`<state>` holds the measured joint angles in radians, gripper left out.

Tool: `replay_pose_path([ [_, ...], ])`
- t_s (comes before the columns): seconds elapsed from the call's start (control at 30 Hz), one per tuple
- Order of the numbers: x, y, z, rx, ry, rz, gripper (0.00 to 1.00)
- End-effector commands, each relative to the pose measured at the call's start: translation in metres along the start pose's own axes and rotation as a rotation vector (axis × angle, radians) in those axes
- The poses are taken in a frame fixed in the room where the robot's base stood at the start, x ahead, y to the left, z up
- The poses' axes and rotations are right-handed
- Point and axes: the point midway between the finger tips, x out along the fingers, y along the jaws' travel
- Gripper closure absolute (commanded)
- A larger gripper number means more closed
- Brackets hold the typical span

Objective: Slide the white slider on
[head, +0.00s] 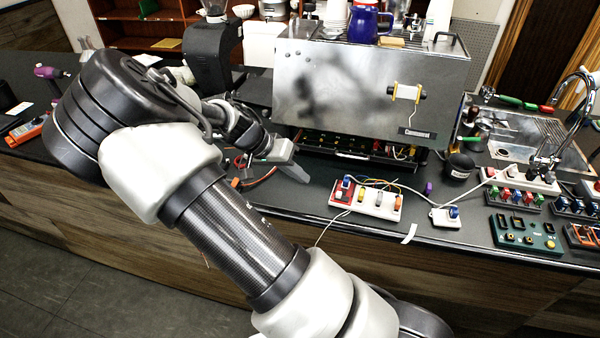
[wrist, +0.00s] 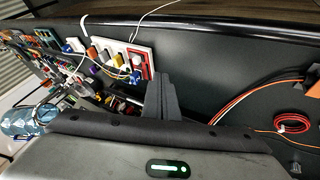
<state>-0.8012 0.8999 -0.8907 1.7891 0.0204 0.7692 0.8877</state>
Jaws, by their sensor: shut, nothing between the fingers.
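A small red and white control panel (head: 369,207) lies on the dark counter in front of the espresso machine; it also shows in the wrist view (wrist: 140,47). It carries several small coloured parts and thin wires. Pale parts show on it, but they are too small to tell which is the white slider or how it is set. My gripper (head: 298,174) is shut and empty, low over the counter to the left of the panel. In the wrist view its fingers (wrist: 160,90) are together beside the panel's red end, apart from it.
The espresso machine (head: 365,90) stands behind with its lower front open. Loose orange and black wires (wrist: 262,97) lie near my gripper. A white box with a blue part (head: 445,217), a black cup (head: 459,166) and a green board (head: 524,234) stand to the right. The counter's front edge is close.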

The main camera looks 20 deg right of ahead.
Motion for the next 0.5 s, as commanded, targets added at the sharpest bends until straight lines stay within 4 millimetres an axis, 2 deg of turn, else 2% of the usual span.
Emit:
replay_pose_path([
  [0.1, 0.028, 0.002, 0.0, -0.001, -0.001, 0.006, 1.0],
  [0.3, 0.067, 0.004, 0.0, 0.0, -0.002, 0.005, 1.0],
  [0.5, 0.077, 0.029, 0.0, 0.0, -0.002, 0.001, 1.0],
])
